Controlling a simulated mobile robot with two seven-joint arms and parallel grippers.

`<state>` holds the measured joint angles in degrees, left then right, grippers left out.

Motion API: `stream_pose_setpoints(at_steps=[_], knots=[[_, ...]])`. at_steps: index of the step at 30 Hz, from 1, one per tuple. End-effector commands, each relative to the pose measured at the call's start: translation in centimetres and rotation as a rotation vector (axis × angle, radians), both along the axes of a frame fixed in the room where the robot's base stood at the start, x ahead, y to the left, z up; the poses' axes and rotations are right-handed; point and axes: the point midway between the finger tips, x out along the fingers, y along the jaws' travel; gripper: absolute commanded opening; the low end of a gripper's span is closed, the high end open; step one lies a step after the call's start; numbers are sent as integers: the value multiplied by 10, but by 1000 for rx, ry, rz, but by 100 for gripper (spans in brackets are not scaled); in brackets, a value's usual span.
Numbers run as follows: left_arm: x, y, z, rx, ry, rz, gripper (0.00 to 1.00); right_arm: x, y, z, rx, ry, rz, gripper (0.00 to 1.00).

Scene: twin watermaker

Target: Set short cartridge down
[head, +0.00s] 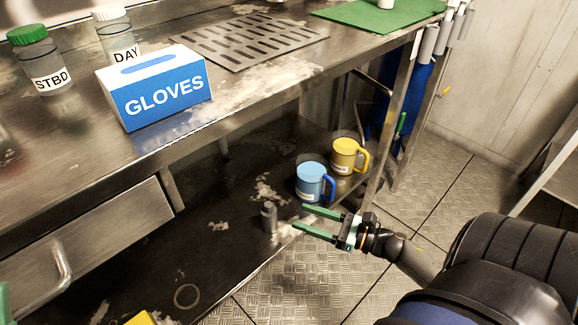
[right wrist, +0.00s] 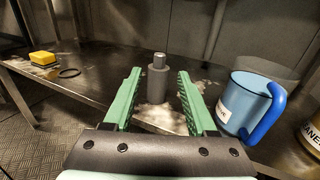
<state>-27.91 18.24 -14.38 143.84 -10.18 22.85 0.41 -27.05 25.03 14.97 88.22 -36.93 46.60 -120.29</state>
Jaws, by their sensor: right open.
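The short cartridge (head: 269,217) is a small grey cylinder with a narrower top. It stands upright on the dark lower shelf (head: 225,262) of the steel bench. My right gripper (head: 300,216) is open, with its green fingers pointing at the cartridge from the right. In the right wrist view the cartridge (right wrist: 158,85) shows in the gap between the fingers, just past the fingertips and apart from them. Its base is in full view on the shelf. A sliver of green at the lower left edge of the head view may be my left gripper; its jaws do not show.
A blue mug (head: 312,181) and a yellow mug (head: 345,155) stand on the shelf close to my right gripper. A ring (head: 186,296) and a yellow object (head: 141,319) lie further left. The bench top above holds a GLOVES box (head: 155,88).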

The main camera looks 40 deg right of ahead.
Motion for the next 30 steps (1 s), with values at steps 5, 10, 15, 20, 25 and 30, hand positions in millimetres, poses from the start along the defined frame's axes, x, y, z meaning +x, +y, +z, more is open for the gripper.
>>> stream_pose_setpoints(at_steps=[5, 10, 15, 20, 25, 30], knots=[[0, 0, 2, -3, 0, 0, 50, -12, -6, 0, -1, 0, -1, 57], [0, 1, 2, -3, -1, -1, 50, -10, 2, 7, 55, 6, 9, 57], [0, 1, 2, -5, -1, 1, 50, 2, 51, 50, 404, 69, 75, 57], [0, 1, 3, -8, -2, 3, 50, 5, 114, 117, 918, 207, 223, 57], [0, 1, 3, -9, -2, 4, 50, -8, 169, 193, 1457, 429, 449, 57], [0, 1, 3, -9, -2, 4, 50, -35, 206, 268, 1928, 722, 727, 57]])
